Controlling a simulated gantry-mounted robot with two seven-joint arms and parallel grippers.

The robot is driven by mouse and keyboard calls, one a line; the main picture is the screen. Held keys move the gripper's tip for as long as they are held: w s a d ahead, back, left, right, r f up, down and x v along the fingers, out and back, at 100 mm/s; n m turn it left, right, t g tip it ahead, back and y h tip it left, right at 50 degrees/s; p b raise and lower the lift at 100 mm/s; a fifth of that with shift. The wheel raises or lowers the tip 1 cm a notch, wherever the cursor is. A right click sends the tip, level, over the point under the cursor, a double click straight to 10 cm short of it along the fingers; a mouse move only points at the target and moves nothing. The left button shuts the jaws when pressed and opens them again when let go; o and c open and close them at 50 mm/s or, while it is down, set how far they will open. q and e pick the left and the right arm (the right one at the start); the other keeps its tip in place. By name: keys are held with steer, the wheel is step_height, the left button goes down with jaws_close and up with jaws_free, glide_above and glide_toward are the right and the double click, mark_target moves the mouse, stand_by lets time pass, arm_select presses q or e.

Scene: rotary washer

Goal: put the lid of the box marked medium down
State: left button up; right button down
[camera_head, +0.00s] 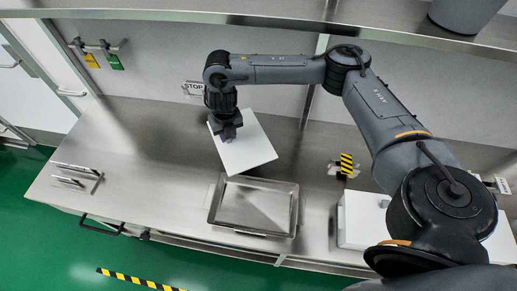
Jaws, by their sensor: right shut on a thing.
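A flat white square panel, the lid (250,148), is held tilted above the steel counter. My right gripper (229,132) is shut on its upper left part. An open, shallow rectangular metal box (213,207) sits on the counter just below the lid in the picture, and its inside looks empty. No marking reading medium can be made out. My left gripper is not in view.
A white box-like thing (362,216) stands at the right, partly hidden by my right arm. A black and yellow striped piece (346,165) lies near it. Metal handles (76,175) are at the counter's left end. The steel counter (150,150) is clear left of the lid. A shelf (200,17) runs above.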

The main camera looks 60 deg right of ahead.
mark_target(249, 126)
steer(key=d+f+b, duration=0.1)
steer(key=d, duration=0.2)
steer(key=s+d+f+n+b, duration=0.1)
steer(key=d+f+b, duration=0.1)
steer(key=d, duration=0.1)
steer(key=s+d+f+n+b, duration=0.1)
steer(key=d, duration=0.2)
steer(key=shift+s+d+f+b, duration=0.15)
steer(key=shift+d+f+b, duration=0.1)
steer(key=shift+f+b, duration=0.15)
steer(key=f, duration=0.1)
steer(key=f+b, duration=0.1)
steer(key=f, duration=0.1)
steer(key=f+b, duration=0.1)
steer(key=shift+s+d+f, duration=0.15)
steer(key=shift+d+f, duration=0.15)
steer(key=shift+d, duration=0.05)
steer(key=shift+f, duration=2.45)
steer(key=c, duration=0.9)
jaws_free()
